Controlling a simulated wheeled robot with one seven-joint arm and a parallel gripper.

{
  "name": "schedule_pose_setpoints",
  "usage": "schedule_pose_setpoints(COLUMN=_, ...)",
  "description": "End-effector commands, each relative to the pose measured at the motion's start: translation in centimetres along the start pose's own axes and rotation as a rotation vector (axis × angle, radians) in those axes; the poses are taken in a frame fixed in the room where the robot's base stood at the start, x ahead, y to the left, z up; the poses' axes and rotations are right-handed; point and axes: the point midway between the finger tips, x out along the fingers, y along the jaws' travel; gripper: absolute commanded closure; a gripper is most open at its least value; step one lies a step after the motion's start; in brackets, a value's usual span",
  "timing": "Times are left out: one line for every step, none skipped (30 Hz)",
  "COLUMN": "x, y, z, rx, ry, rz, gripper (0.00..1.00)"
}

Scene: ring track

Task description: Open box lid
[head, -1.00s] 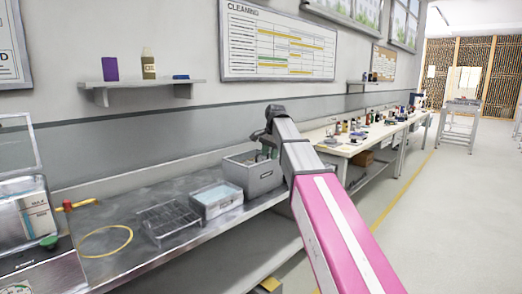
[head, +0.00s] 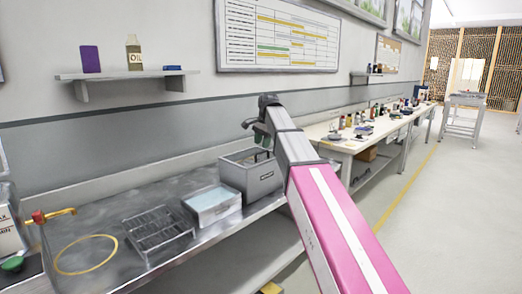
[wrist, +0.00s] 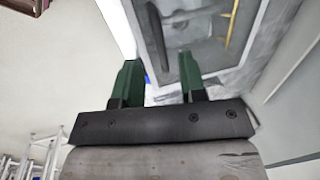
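A grey box (head: 262,184) with a dark label stands on the metal bench. Its top looks open, with items inside partly visible; no separate lid can be made out on it. A lower pale container (head: 198,213) with a light blue top stands to its left. A grey box interior (wrist: 195,35) with a yellowish strip shows beyond the fingertips.
A wire rack (head: 157,232), a yellow ring (head: 86,273) and a red and brass tap (head: 48,215) are left of the containers. A wall shelf (head: 125,76) holds a bottle (head: 134,54). The floor (head: 420,225) at right is clear.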

Motion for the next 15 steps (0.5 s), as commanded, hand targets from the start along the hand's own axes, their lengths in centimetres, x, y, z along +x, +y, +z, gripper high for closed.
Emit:
schedule_pose_setpoints(x=0.9, y=0.1, z=0.1, rx=0.000, ry=-0.001, rz=0.002, gripper=0.62)
schedule_pose_setpoints(x=1.3, y=0.1, z=0.1, rx=0.000, ry=-0.001, rz=0.002, gripper=0.62)
schedule_pose_setpoints(x=1.8, y=0.1, z=0.0, rx=0.000, ry=0.000, rz=0.001, gripper=0.62)
schedule_pose_setpoints(x=2.1, y=0.0, z=0.0, rx=0.000, ry=0.000, rz=0.001, gripper=0.62)
schedule_pose_setpoints(x=2.4, y=0.0, z=0.0, rx=0.000, ry=0.000, rz=0.001, gripper=0.62)
schedule_pose_setpoints(x=2.8, y=0.0, z=0.0, rx=0.000, ry=0.000, rz=0.001, gripper=0.62)
schedule_pose_setpoints(x=3.0, y=0.0, z=0.0, rx=0.000, ry=0.000, rz=0.001, gripper=0.62)
schedule_pose_setpoints(x=3.2, y=0.0, z=0.0, rx=0.000, ry=0.000, rz=0.001, gripper=0.62)
schedule_pose_setpoints(x=3.4, y=0.0, z=0.0, rx=0.000, ry=0.000, rz=0.001, gripper=0.62)
schedule_pose_setpoints(x=3.5, y=0.0, z=0.0, rx=0.000, ry=0.000, rz=0.001, gripper=0.62)
schedule_pose_setpoints(x=3.6, y=0.0, z=0.0, rx=0.000, ry=0.000, rz=0.000, gripper=0.62)
schedule_pose_setpoints(x=3.7, y=0.0, z=0.0, rx=0.000, ry=0.000, rz=0.000, gripper=0.62)
schedule_pose_setpoints(x=3.7, y=0.0, z=0.0, rx=0.000, ry=0.000, rz=0.000, gripper=0.62)
schedule_pose_setpoints(x=3.7, y=0.0, z=0.0, rx=0.000, ry=0.001, rz=0.000, gripper=0.62)
schedule_pose_setpoints(x=3.8, y=0.0, z=0.0, rx=0.000, ry=0.001, rz=0.000, gripper=0.62)
